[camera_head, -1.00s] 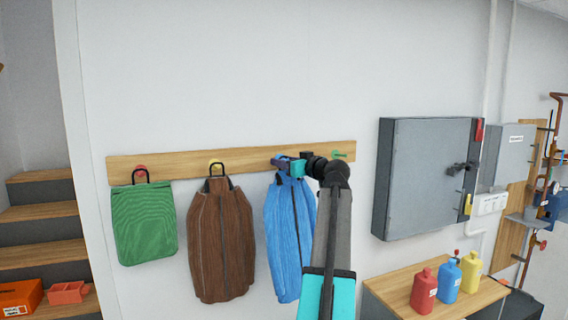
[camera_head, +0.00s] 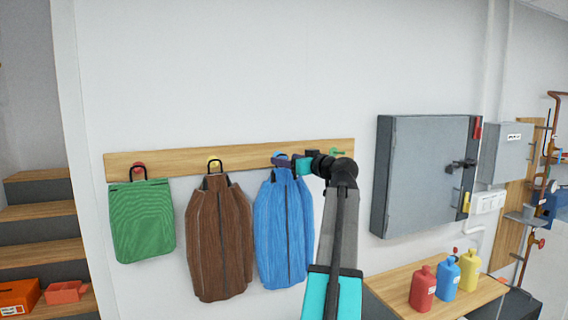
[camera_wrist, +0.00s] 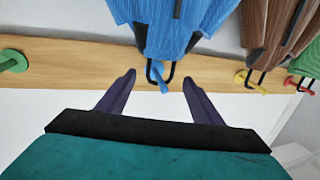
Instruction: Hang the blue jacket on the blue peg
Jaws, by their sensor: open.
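The blue jacket (camera_head: 283,235) hangs upright below the wooden rail, third from the left. In the wrist view, which is upside down, its body (camera_wrist: 172,22) is at the top. Its black loop (camera_wrist: 171,76) goes around the blue peg (camera_wrist: 157,73), which sticks out from the rail. My gripper (camera_wrist: 159,78) is open, with one purple finger on each side of the peg and loop, touching neither. In the head view my gripper (camera_head: 278,161) is in front of the rail at the jacket's top and hides most of the peg and loop.
The wooden rail (camera_head: 250,158) also bears a green bag (camera_head: 142,220) on a red peg, a brown jacket (camera_head: 218,240) on a yellow peg and a bare green peg (camera_head: 337,152). A grey cabinet (camera_head: 420,175) and a bench with several bottles (camera_head: 446,278) stand right.

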